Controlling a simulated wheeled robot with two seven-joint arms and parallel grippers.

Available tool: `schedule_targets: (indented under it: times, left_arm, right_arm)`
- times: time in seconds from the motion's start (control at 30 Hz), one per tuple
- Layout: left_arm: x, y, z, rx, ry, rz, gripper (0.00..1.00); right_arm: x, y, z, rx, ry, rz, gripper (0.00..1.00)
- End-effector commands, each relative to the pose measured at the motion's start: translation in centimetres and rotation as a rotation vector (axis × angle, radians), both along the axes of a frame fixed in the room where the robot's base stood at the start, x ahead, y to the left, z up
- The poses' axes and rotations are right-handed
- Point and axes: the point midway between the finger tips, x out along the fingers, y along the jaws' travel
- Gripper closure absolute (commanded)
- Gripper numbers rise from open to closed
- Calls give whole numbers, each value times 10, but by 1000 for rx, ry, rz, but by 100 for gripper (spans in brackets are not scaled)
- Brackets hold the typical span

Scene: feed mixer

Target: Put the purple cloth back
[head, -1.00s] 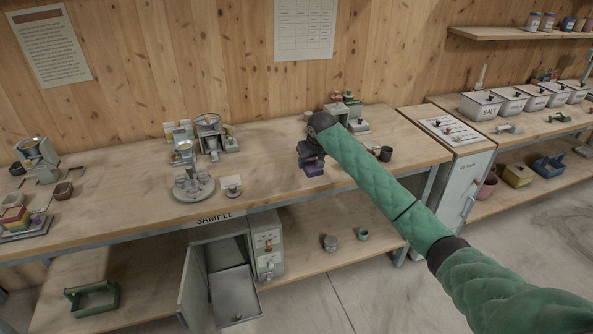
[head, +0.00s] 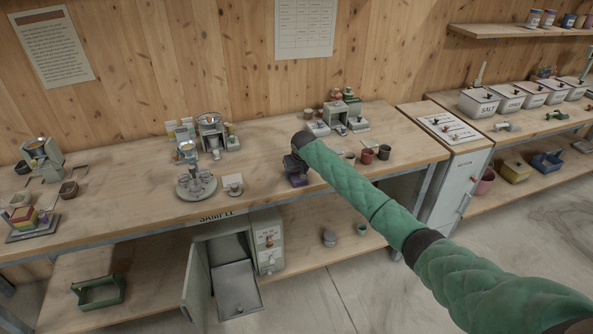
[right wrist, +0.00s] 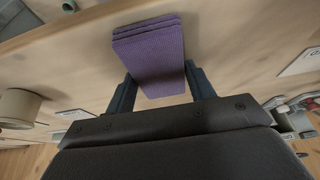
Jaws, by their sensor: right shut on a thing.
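The purple cloth (right wrist: 150,55) is a folded, ribbed pad between the two dark fingers of my right gripper (right wrist: 162,88) in the right wrist view. The gripper is shut on it. In the head view my right gripper (head: 296,169) is over the front middle of the bench, pointing down. A small part of the purple cloth (head: 298,182) shows under it, close to the bench top; I cannot tell whether it touches the wood. My left gripper is not in view.
The wooden bench (head: 120,195) has a round tray of glasses (head: 196,187) and a small white scale (head: 233,184) left of the gripper. Several cups, including a red one (head: 367,156), stand to its right. Below is an open cabinet door (head: 196,282).

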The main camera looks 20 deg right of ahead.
Motion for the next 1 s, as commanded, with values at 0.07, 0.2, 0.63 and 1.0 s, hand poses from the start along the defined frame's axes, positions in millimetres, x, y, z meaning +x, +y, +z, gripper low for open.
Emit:
schedule_targets:
  times: [0.07, 0.2, 0.63, 1.0]
  left_arm:
    - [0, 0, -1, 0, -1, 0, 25]
    - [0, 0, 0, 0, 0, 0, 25]
    - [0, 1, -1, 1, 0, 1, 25]
    - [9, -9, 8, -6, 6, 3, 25]
  right_arm:
    - [0, 0, 0, 0, 0, 0, 64]
    - [0, 0, 0, 0, 0, 0, 64]
    - [0, 0, -2, 0, 0, 0, 24]
    - [-8, -1, 19, 0, -2, 0, 24]
